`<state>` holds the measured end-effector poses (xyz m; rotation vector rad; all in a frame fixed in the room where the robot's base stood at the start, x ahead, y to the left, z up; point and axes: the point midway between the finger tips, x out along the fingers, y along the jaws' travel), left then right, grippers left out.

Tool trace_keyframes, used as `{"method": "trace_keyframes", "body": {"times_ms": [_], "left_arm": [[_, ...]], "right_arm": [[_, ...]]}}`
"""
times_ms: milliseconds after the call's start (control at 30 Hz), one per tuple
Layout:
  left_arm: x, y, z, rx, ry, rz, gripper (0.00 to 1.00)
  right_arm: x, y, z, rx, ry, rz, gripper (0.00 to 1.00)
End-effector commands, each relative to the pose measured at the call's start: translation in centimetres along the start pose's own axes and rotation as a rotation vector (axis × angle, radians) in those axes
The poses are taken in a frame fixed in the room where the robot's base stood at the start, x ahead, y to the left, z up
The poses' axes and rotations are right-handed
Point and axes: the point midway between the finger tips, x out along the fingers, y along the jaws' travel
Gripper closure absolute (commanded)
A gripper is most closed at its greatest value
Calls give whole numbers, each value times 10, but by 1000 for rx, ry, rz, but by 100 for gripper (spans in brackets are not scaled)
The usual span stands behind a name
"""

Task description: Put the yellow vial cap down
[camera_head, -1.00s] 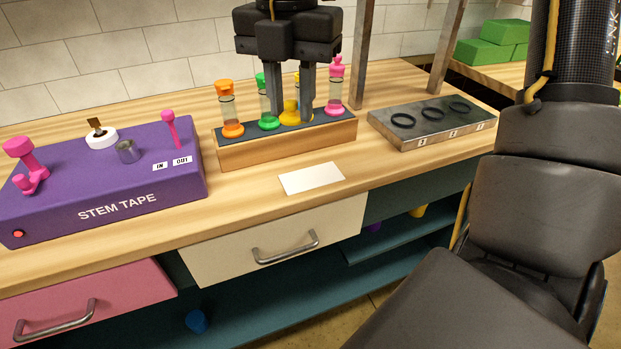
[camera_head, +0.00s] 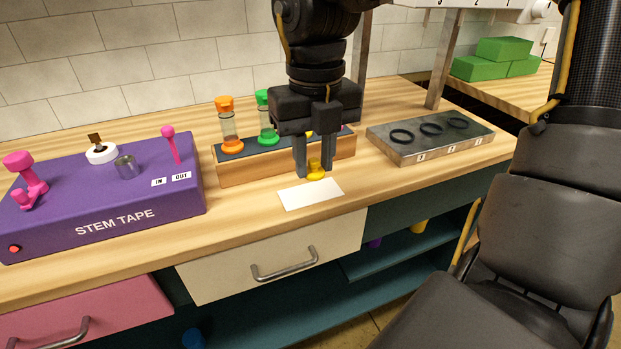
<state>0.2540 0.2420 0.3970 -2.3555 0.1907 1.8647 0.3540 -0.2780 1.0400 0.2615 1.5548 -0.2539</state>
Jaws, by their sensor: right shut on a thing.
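The yellow vial cap (camera_head: 316,168) is between the fingers of my right gripper (camera_head: 314,174), which is shut on it. The gripper points down in front of the vial rack (camera_head: 235,174), near the back edge of a blank white card (camera_head: 311,195) on the bench. I cannot tell whether the cap touches the surface. Orange (camera_head: 226,122) and green (camera_head: 266,120) capped vials stand in the rack. The yellow vial is mostly hidden behind my gripper, and the pink one is hidden too. My left gripper is not in view.
A purple stem tape station (camera_head: 110,208) stands at the left. A metal tray with dark rings (camera_head: 435,150) stands at the right. Green blocks (camera_head: 495,66) lie on the bench at the back right. Clear wood surrounds the card.

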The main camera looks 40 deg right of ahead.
Motion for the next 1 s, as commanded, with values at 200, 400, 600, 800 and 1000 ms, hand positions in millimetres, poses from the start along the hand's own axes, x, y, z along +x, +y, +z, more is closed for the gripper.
{"method": "trace_keyframes", "body": {"times_ms": [200,400,600,800,1000], "left_arm": [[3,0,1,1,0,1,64],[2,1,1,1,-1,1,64],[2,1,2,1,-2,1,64],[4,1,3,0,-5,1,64],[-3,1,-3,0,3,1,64]], "right_arm": [[36,-16,43,4,3,-4,94],[58,-22,61,1,2,0,94],[62,-23,65,1,-1,0,94],[85,-26,72,1,4,-1,94],[102,-26,72,1,0,0,94]]}}
